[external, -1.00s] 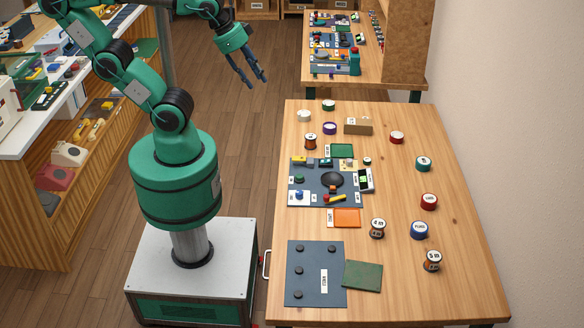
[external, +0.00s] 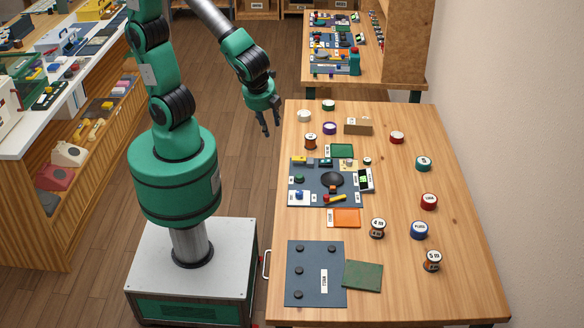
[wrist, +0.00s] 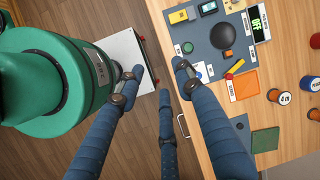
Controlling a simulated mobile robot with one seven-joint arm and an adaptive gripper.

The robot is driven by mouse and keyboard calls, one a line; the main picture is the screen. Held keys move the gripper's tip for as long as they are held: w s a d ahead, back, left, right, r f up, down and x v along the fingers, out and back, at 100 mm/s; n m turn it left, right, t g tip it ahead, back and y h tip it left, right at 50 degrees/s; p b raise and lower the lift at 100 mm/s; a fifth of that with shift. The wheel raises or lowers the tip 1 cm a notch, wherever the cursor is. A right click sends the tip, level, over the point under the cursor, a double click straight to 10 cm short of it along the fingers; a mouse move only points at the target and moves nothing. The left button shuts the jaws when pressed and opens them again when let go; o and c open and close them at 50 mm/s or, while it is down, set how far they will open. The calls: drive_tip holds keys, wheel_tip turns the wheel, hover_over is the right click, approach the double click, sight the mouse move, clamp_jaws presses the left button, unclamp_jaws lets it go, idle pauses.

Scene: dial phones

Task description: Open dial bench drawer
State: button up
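The wooden dial bench (external: 400,290) stands to the right of my base. A pale drawer handle (external: 265,264) sticks out from its left side, near the front; the drawer front is not visible from above. In the wrist view, the handle (wrist: 183,126) shows at the bench edge, beside the right finger. My gripper (external: 268,131) hangs in the air just left of the bench's far left part, fingers pointing down. Its blue fingers are spread, empty and apart from the handle. It also shows in the wrist view (wrist: 158,80).
The bench top holds a dark mat (external: 315,300) with knobs, a green board (external: 362,276), an orange pad (external: 345,218) and several spools. A display counter (external: 60,215) stands on the left. Open floor (external: 235,160) lies between my base and the bench.

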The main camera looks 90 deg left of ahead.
sight(264, 263)
drive_tip(key=s+d+f+m+t+y+p, duration=0.25)
drive_tip(key=d+f+m+t+y, duration=0.35)
drive_tip(key=d+f+m, duration=1.25)
drive_tip(key=s+d+f+m+t+h+p, duration=0.1)
drive_tip(key=s+d+f+m+t+h, duration=0.3)
drive_tip(key=m, duration=0.7)
drive_tip(key=s+d+f+m+t+h+p, duration=0.1)
drive_tip(key=s+d+f+m+t+h, duration=0.3)
drive_tip(key=s+f+m, duration=0.5)
wheel_tip(264, 263, down, 2)
drive_tip(key=shift+s+d+f+m+h, duration=0.25)
drive_tip(key=shift+d+m+h, duration=0.2)
drive_tip(key=shift+m+h, duration=0.6)
drive_tip(key=shift+w, duration=0.1)
drive_tip(key=shift+r+b+x, duration=0.1)
drive_tip(key=shift+b+x, duration=0.5)
drive_tip(key=shift+x, duration=2.8)
drive_tip(key=shift+r+b+x, duration=0.15)
drive_tip(key=shift+b+x, duration=0.45)
drive_tip(key=shift+x, duration=2.8)
